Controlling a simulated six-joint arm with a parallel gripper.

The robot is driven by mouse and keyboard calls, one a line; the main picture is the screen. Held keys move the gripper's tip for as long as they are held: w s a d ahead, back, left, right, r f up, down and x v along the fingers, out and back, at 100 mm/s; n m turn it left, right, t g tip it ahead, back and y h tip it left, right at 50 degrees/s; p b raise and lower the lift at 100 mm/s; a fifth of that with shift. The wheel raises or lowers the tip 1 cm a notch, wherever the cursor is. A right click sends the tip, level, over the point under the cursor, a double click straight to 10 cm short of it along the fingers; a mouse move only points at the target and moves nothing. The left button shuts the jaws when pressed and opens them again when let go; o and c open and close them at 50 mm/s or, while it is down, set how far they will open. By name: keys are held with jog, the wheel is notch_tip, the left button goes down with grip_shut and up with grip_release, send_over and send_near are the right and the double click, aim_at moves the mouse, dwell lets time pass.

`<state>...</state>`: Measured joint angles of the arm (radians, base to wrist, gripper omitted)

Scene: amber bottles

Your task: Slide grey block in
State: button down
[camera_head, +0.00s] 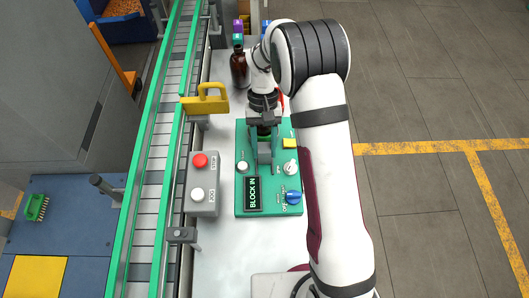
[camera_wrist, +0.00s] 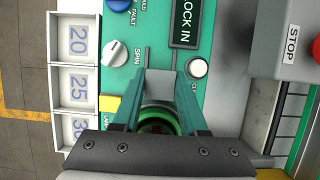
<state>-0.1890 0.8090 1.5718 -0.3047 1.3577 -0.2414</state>
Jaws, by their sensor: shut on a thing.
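The grey block (camera_wrist: 160,84) sits on the green panel (camera_head: 243,204), between my two fingers in the wrist view. My gripper (camera_wrist: 160,100) points down over the panel and is shut on the block; it also shows in the head view (camera_head: 264,138). A green ring (camera_wrist: 176,120) with a dark centre lies right beside the block, partly hidden by my gripper body. The panel's black display (camera_head: 253,194) reads BLOCK IN. Whether the block touches the ring cannot be told.
The panel carries a white SPIN knob (camera_wrist: 116,53), a white button (camera_wrist: 197,68), a blue knob (camera_head: 293,197) and a yellow piece (camera_head: 290,143). A grey STOP/JOG box (camera_head: 203,181) stands left, a brown bottle (camera_head: 239,70) behind. The conveyor (camera_head: 150,150) runs further left.

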jog(key=shift+w+r, duration=0.1)
jog(key=shift+w, duration=0.9)
jog(key=shift+c, duration=2.2)
grip_release()
jog(key=shift+s, duration=0.1)
jog(key=v, duration=1.5)
jog(key=shift+r, duration=0.35)
